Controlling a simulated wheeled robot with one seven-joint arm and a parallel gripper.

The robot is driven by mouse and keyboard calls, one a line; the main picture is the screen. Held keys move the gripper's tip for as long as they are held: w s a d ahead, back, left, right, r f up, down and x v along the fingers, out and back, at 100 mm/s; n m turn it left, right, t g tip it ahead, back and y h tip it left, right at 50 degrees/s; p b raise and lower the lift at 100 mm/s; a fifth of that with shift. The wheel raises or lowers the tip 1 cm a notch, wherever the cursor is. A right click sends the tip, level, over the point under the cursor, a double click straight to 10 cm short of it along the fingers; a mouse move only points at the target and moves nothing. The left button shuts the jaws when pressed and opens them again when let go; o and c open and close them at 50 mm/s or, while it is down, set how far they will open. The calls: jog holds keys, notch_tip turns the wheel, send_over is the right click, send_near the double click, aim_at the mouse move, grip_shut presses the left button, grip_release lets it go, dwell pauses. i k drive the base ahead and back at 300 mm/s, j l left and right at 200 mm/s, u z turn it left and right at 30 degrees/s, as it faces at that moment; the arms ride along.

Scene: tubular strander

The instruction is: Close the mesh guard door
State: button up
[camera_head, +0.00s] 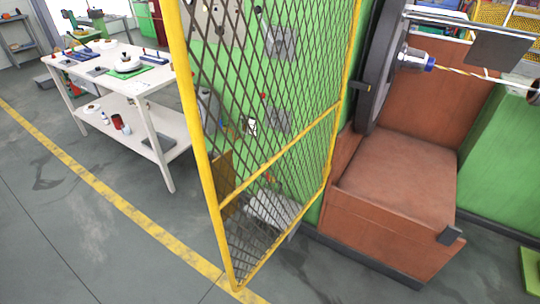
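The mesh guard door (267,171) has a yellow frame with dark diamond mesh. It stands open, swung out toward me, with its near yellow post (203,160) at the left and its far edge beside the machine. The machine's orange-brown base (393,190) and dark round plate (380,65) are exposed to the right of the door. My gripper is not in view.
A white workbench (140,85) with tools and a lower shelf stands at the left. A yellow floor line (110,190) runs diagonally past the door's foot. The grey floor (90,240) at the lower left is clear. A green block (531,272) lies at the lower right.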

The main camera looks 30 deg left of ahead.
aim_at(218, 174)
jog(key=k+j, duration=0.35)
jog(key=j, duration=0.15)
jog(key=k+j, duration=0.3)
jog(key=j, duration=0.2)
jog(key=i+j, duration=0.1)
jog(key=j, duration=0.45)
jog(key=i+j, duration=0.1)
jog(key=j, duration=0.45)
jog(key=i+j, duration=0.1)
jog(key=j, duration=0.45)
jog(key=k+j, duration=0.1)
jog(key=j, duration=0.3)
jog(key=k+j, duration=0.1)
jog(key=j, duration=0.35)
jog(key=k+j, duration=0.1)
jog(key=j, duration=0.3)
jog(key=z, duration=0.05)
